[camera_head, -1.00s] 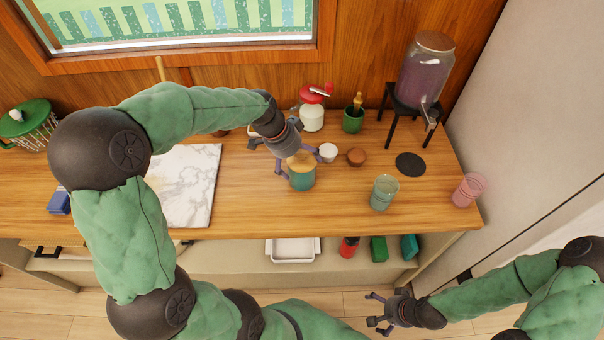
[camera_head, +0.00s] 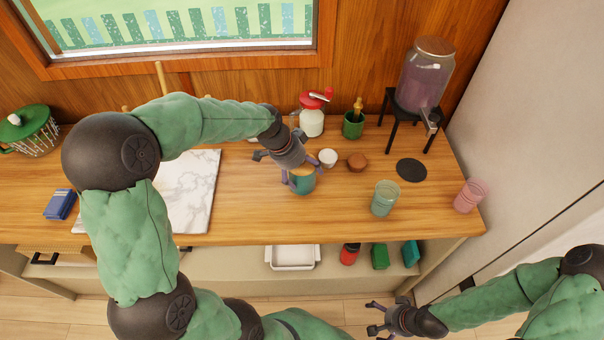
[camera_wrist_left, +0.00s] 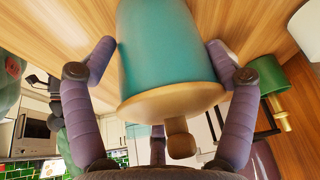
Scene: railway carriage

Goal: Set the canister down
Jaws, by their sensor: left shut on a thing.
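The canister (camera_head: 303,184) is teal with a wooden lid and stands about upright over the counter, in front of the small white cup. My left gripper (camera_head: 297,183) is shut on it, coming from above and behind. In the left wrist view the canister (camera_wrist_left: 165,50) fills the middle, with a finger on each side and its knobbed lid toward the palm. Its base is cut off there, so I cannot tell whether it touches the wood. My right gripper (camera_head: 375,318) is open and empty, low in front of the counter.
A white cup (camera_head: 328,158) and a brown bowl (camera_head: 357,162) stand close behind the canister. A green glass (camera_head: 384,198), black disc (camera_head: 411,170) and pink glass (camera_head: 468,196) are to the right. A marble board (camera_head: 193,190) lies left. Bare counter (camera_head: 255,215) shows between.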

